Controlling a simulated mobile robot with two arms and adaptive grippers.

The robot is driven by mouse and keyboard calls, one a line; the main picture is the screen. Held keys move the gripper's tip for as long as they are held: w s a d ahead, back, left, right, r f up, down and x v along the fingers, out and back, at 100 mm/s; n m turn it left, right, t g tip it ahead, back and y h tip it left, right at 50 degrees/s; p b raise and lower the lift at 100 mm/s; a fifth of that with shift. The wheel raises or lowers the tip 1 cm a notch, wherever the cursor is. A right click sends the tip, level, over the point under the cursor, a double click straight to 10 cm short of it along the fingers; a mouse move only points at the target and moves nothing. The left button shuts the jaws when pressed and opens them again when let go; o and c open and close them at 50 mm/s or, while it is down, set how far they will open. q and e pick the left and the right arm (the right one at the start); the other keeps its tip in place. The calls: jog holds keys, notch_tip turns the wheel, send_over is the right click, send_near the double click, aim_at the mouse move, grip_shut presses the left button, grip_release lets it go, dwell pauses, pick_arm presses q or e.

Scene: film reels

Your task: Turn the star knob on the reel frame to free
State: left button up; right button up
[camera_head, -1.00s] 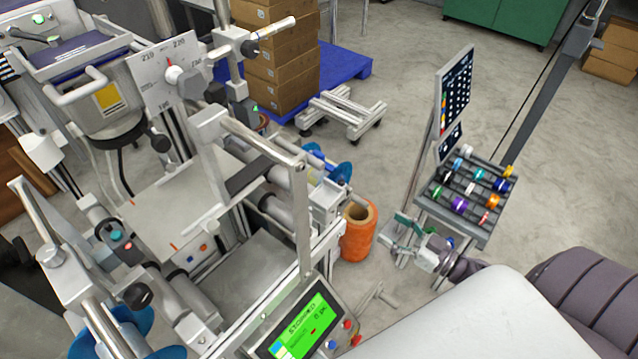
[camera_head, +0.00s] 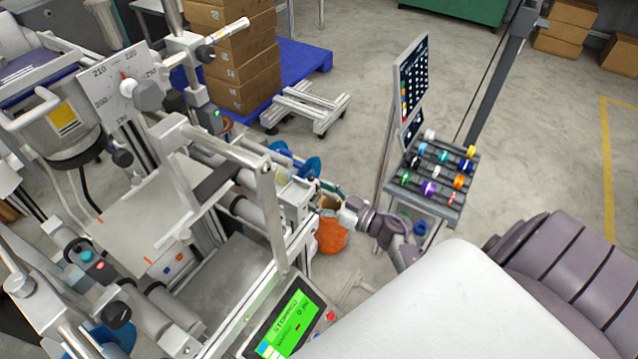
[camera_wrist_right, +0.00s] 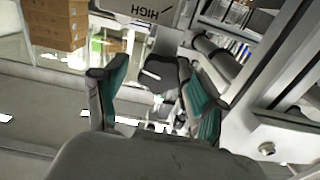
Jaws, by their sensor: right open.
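My right gripper (camera_head: 328,193) is beside the right side of the reel frame (camera_head: 268,205), just above an orange spool in the head view. In the right wrist view its two green-padded fingers (camera_wrist_right: 157,92) stand wide apart with nothing held between them. A dark rounded part (camera_wrist_right: 160,74) shows beyond and between the fingers; I cannot tell if it is the star knob. In the head view I cannot make out the star knob for certain. Blue discs (camera_head: 312,167) sit on the frame near the right gripper. My left gripper is not in view.
The orange spool (camera_head: 332,236) stands under my right gripper. A rack of coloured rolls (camera_head: 412,194) stands to the right. A lit green screen (camera_head: 287,322) is at the machine's front. A blue pallet (camera_head: 305,66) with boxes is behind. Open floor lies right of the pallet.

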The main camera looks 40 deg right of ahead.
jog(key=c, duration=1.1)
jog(key=shift+c, duration=0.2)
jog(key=shift+n, duration=0.3)
jog(key=n, duration=0.4)
jog(key=shift+f+b, duration=0.1)
jog(key=shift+b, duration=0.25)
jog(key=n+b, duration=0.1)
jog(key=n, duration=0.4)
jog(key=n+b, duration=0.2)
jog(key=n, duration=0.3)
jog(key=shift+b, duration=0.4)
jog(key=n+b, duration=0.2)
jog(key=n, duration=0.3)
jog(key=shift+n, duration=0.4)
